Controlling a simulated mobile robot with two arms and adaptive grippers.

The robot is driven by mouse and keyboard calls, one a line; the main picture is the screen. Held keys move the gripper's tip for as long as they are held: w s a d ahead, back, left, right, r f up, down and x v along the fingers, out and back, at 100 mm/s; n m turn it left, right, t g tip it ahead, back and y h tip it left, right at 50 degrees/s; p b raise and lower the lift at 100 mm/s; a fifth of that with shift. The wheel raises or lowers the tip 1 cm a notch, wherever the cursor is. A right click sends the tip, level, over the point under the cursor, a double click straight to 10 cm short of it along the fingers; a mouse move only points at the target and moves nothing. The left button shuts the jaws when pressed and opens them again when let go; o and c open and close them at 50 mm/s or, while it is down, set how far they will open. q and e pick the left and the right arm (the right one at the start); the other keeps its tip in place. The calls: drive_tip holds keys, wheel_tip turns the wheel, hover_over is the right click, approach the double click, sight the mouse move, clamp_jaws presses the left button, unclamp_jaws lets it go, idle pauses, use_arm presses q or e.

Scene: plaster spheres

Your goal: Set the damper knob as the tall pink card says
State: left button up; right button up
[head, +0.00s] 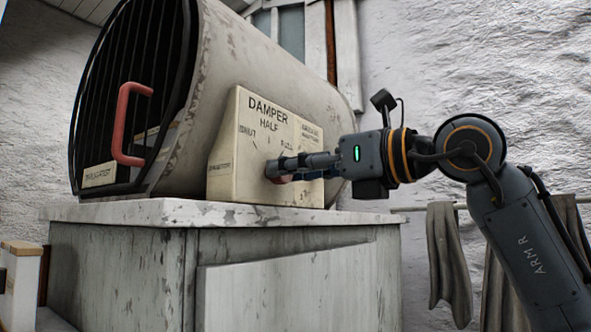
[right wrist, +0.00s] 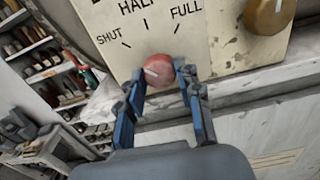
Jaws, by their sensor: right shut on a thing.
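The damper panel (head: 226,150) is a cream plate on the side of a large drum, marked DAMPER, SHUT, HALF and FULL. My right gripper (head: 275,172) reaches it from the right. In the right wrist view the gripper (right wrist: 170,88) is shut on the round red damper knob (right wrist: 160,65), a finger on each side. A short pale line on the knob points left and slightly up, roughly toward the SHUT side. In the head view the fingers mostly hide the knob. I see no tall pink card in either view. My left gripper is not in view.
A brass knob (right wrist: 268,15) sits on the panel to the right of the red one. The drum has a barred front with a red handle (head: 122,125) and stands on a worn pale cabinet top (head: 150,212). Dark cloths (head: 448,260) hang at right. Shelves (right wrist: 38,52) stand at left.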

drive_tip(key=m+b, duration=0.4)
drive_tip(key=m, duration=0.4)
drive_tip(key=shift+b, duration=0.4)
drive_tip(key=shift+r+m, duration=0.15)
drive_tip(key=shift+m, duration=0.25)
drive_tip(key=o, duration=1.2)
drive_tip(key=shift+c, duration=0.2)
drive_tip(key=v, duration=1.2)
